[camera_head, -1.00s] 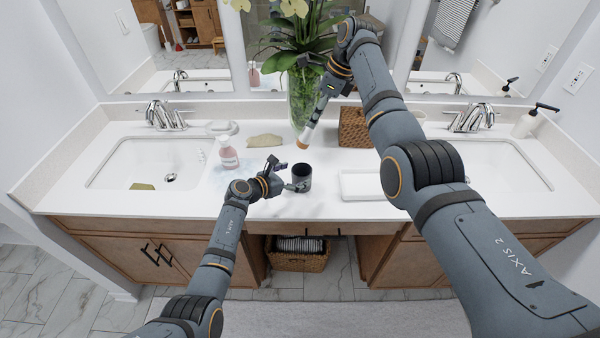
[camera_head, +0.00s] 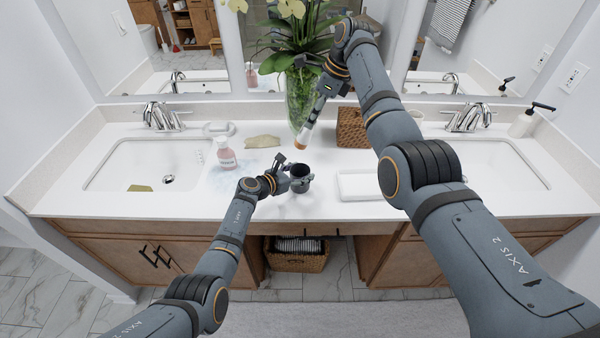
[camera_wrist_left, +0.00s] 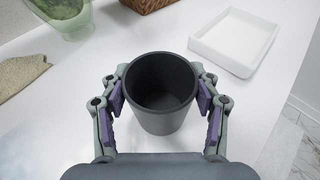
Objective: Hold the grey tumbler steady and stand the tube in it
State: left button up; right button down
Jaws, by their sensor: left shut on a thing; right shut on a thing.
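The grey tumbler (camera_head: 299,171) stands upright on the white counter, and the left wrist view (camera_wrist_left: 161,112) shows its open mouth and empty inside. My left gripper (camera_head: 296,178) is shut on it, with a finger on each side of its wall. My right gripper (camera_head: 322,99) is shut on the tube (camera_head: 305,134), a white tube with a tan lower end. The tube hangs tilted, behind and above the tumbler and apart from it, close in the picture to the glass vase (camera_head: 300,95).
A white tray (camera_head: 346,195) lies right of the tumbler, with a wicker basket (camera_head: 350,130) behind. A pink soap bottle (camera_head: 226,155) and a beige cloth (camera_head: 263,142) are to the left. Sinks lie at both sides. The counter in front of the tumbler is clear.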

pick_arm(q)
jog(key=c, duration=0.3)
jog(key=shift+c, duration=0.2)
pick_arm(e)
notch_tip(320, 180, down, 12)
jog(key=shift+f, duration=0.2)
dwell(0.9)
jog(key=c, duration=0.6)
grip_release()
jog(key=shift+c, duration=0.2)
jog(key=shift+r, duration=0.1)
jog(key=v, duration=1.2)
